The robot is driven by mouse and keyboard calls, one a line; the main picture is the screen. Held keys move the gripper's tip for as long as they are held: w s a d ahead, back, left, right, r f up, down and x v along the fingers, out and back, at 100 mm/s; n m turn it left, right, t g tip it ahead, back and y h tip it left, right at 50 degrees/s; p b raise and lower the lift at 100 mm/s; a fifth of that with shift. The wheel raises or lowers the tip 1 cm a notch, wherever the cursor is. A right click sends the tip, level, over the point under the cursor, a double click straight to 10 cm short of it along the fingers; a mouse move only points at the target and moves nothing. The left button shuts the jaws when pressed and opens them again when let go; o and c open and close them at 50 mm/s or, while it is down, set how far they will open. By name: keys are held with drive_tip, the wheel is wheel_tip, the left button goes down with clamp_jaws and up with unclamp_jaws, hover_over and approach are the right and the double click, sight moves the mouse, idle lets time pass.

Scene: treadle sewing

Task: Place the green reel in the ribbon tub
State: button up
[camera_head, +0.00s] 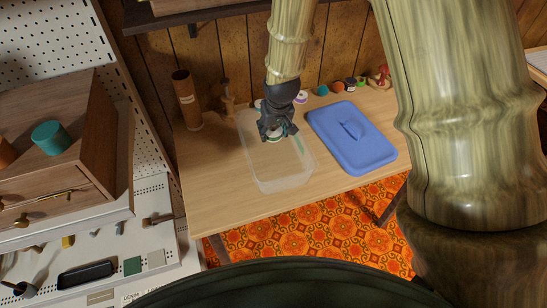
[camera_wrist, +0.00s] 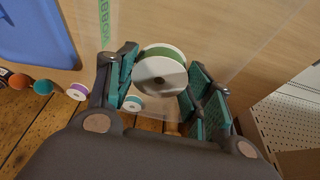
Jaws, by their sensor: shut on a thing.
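The green reel (camera_wrist: 160,69), with white end discs and green ribbon, sits between the teal-padded fingers of my gripper (camera_wrist: 163,78), which is shut on it. In the head view my gripper (camera_head: 276,133) points down over the back part of the ribbon tub, and the reel (camera_head: 274,138) shows only partly between the fingers. The ribbon tub (camera_head: 284,186) is a clear, open, long box on the wooden table. Its lettered wall (camera_wrist: 104,18) shows in the wrist view. I cannot tell how far the reel is above the tub floor.
A blue lid (camera_head: 352,140) lies right of the tub. Several small reels, including a purple one (camera_head: 301,97), and a red item (camera_head: 382,75) line the table's back edge. A brown cylinder (camera_head: 186,100) stands back left. The table's front left (camera_head: 220,205) is clear.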

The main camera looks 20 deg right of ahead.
sight(276, 139)
drive_tip(key=shift+f+p, duration=1.05)
drive_tip(key=shift+f, duration=3.95)
drive_tip(key=shift+f, duration=0.2)
drive_tip(key=o, duration=0.8)
drive_tip(key=shift+r, duration=0.15)
drive_tip(key=shift+b+v, duration=0.95)
drive_tip(key=shift+v, duration=5.1)
